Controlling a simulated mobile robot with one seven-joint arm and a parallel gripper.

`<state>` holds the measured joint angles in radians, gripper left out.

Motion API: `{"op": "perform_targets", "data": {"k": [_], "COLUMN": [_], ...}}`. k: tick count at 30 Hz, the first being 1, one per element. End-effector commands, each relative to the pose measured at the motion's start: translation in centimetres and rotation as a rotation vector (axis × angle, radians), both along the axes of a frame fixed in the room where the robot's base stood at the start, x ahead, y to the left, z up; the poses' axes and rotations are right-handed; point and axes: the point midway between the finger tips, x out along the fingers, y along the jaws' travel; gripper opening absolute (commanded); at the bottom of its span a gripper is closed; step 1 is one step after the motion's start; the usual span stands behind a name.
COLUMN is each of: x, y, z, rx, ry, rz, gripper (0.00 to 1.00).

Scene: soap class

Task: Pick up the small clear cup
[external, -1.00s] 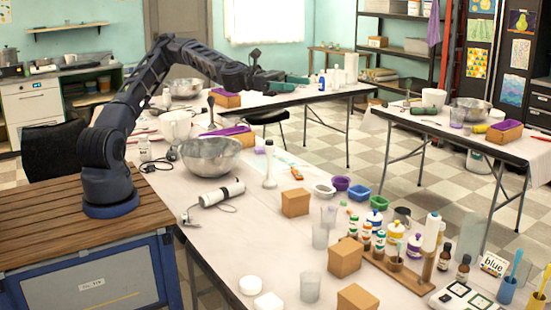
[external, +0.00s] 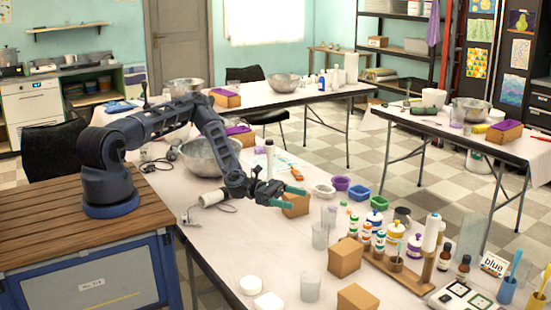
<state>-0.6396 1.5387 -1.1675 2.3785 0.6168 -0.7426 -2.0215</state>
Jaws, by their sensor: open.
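Three small clear cups stand on the near white-topped table: one behind (external: 329,214), one in the middle (external: 320,236) and one nearer the front edge (external: 310,287). I cannot tell which of them the task means. My gripper (external: 289,197) has teal fingers and is open and empty. It hangs over the table by a small brown box, to the left of the back and middle cups. The front cup is well below it in the picture. The gripper appears apart from all three cups.
Brown boxes (external: 345,257) stand close to the cups. A wooden rack (external: 398,274) with paint bottles is to the right. A metal bowl (external: 205,160) sits behind my arm. The table between the front cup and my arm is clear.

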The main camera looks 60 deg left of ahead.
Motion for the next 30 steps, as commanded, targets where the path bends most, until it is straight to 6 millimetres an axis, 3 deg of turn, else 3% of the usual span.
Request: {"op": "perform_targets", "data": {"k": [1, 3, 8, 21, 30], "x": [0.0, 0.0, 0.1, 2.2, 2.9], "y": [-0.1, -0.1, -0.1, -4.1, -5.4], "z": [-2.5, -5.1, -8.3, -8.6, -8.5], "rx": [0.002, 0.0, 0.0, 0.001, 0.0], "ry": [0.003, 0.002, -0.002, -0.003, -0.004], "rz": [0.001, 0.001, 0.0, -0.001, 0.0], "gripper": [0.81, 0.81, 0.81, 0.81, 0.81]}}
